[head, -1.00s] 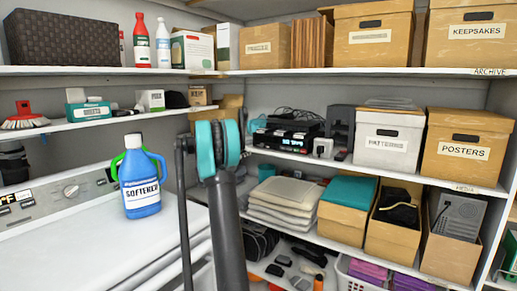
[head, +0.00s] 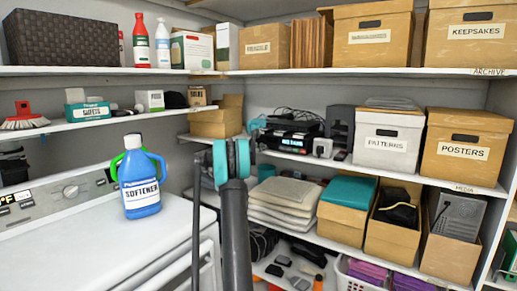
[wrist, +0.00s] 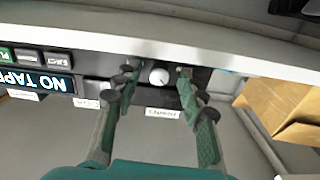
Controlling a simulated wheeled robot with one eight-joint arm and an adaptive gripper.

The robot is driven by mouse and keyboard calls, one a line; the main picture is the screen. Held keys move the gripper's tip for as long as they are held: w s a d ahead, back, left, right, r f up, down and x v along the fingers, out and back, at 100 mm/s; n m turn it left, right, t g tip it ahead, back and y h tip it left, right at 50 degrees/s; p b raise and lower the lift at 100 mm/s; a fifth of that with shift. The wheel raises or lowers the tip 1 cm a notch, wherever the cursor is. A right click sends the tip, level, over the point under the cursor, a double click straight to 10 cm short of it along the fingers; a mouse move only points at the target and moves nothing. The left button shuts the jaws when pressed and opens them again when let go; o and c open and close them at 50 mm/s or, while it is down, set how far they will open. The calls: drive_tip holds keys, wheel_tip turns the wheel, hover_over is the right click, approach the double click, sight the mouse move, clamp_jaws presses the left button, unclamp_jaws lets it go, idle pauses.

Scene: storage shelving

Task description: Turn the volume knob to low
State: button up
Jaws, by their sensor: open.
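The volume knob (wrist: 159,77) is a small round pale knob on the dark front of the tape deck (wrist: 60,58), seen upside down in the wrist view. In the head view the black deck (head: 290,136) with its lit display stands on the middle shelf; my arm partly blocks the area to its left, and I cannot make out the knob there. My gripper (wrist: 159,71) is open, its two dark green fingers pointing at the deck front. One fingertip is on each side of the knob, with gaps visible between them and the knob. A small label is near the knob.
A cardboard box (head: 216,121) stands left of the deck; it also shows at the right of the wrist view (wrist: 285,105). Folded cloths (head: 284,205) lie on the shelf below. A blue softener jug (head: 140,183) stands on the white washer (head: 90,245) at left.

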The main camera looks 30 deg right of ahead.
drive_tip(key=shift+c, duration=0.6)
clamp_jaws()
drive_tip(key=shift+n, duration=2.4)
drive_tip(key=shift+o, duration=0.6)
unclamp_jaws()
drive_tip(key=shift+a, duration=0.1)
drive_tip(key=v, duration=1.1)
drive_tip(key=shift+s+a, duration=0.15)
drive_tip(key=shift+a, duration=0.2)
